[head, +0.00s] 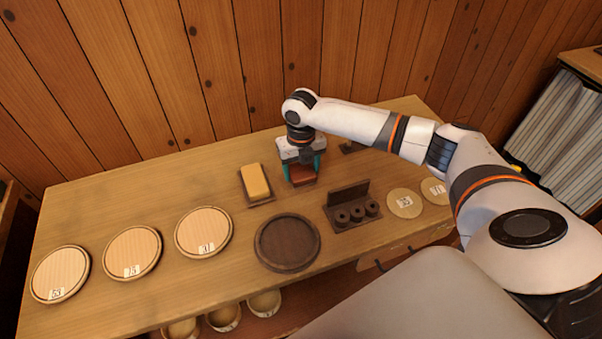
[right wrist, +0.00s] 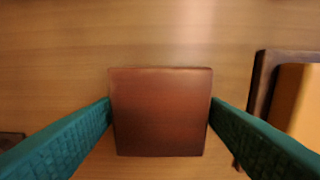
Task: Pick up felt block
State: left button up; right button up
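The felt block, which I take to be the reddish-brown block (head: 303,175), is under my right gripper (head: 301,168) near the back of the table. In the right wrist view the block (right wrist: 160,112) fills the space between the teal fingers of the gripper (right wrist: 160,110). Both fingertips meet its sides with no visible gap, so the gripper looks shut on it. I cannot tell whether its underside touches the table. My left gripper is not in view.
A yellow block (head: 255,181) sits in a dark tray (head: 267,201) just left of the gripper. A dark round plate (head: 287,243) and a dark rack (head: 349,193) with round pieces stand in front. Pale numbered discs (head: 203,230) lie left and right.

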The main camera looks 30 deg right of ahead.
aim_at(301, 170)
jog(key=c, duration=0.6)
jog(key=shift+r, duration=0.1)
notch_tip(301, 170, up, 10)
jog(key=shift+f+b, duration=0.1)
jog(key=shift+b, duration=0.2)
